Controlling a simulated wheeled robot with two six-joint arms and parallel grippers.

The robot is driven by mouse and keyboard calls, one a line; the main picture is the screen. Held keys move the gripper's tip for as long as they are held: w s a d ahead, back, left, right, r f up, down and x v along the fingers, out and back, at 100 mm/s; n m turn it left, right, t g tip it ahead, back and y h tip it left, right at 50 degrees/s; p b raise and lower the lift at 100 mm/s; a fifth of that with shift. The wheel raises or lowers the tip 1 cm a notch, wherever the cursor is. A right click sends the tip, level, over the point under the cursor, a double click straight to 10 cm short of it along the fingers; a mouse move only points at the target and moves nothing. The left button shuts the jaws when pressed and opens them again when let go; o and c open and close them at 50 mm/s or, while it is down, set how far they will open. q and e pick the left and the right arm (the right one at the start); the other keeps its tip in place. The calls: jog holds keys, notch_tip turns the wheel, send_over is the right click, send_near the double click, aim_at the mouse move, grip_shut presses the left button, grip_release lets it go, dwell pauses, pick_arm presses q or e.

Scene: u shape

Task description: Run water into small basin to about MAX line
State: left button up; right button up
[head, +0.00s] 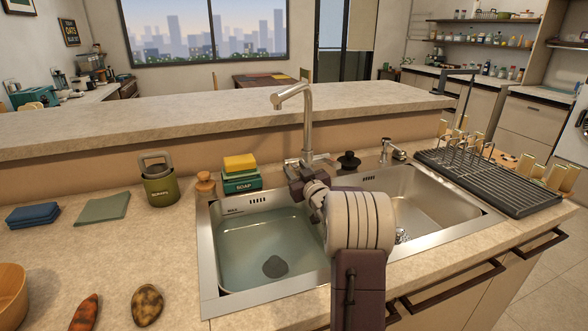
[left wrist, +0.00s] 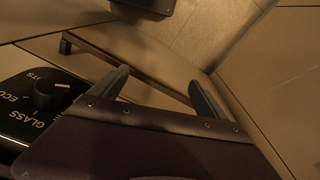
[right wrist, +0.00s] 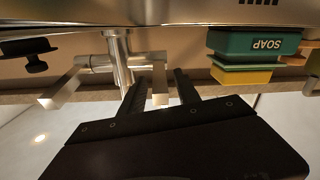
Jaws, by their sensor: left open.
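The steel sink (head: 207,262) has two basins. The left basin (head: 258,198) holds clear water, its surface close to the small MAX mark on the back wall; a dark plug (head: 275,266) shows through the water. The tap (head: 307,120) has its spout turned left over this basin, and I see no stream from it. My right gripper (head: 304,172) is at the tap's base. In the right wrist view its fingers (right wrist: 159,92) stand apart, with a pale lever (right wrist: 160,82) between them and gaps visible. My left gripper (left wrist: 158,92) is open and empty, below the counter by cabinet fronts.
A black dish rack (head: 487,180) is at the right. The right basin (head: 430,205) looks empty. A dial (left wrist: 47,95) is near my left gripper.

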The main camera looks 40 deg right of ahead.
jog(key=shift+w+d, duration=0.1)
jog(key=shift+w, duration=0.35)
grip_shut()
dwell(1.1)
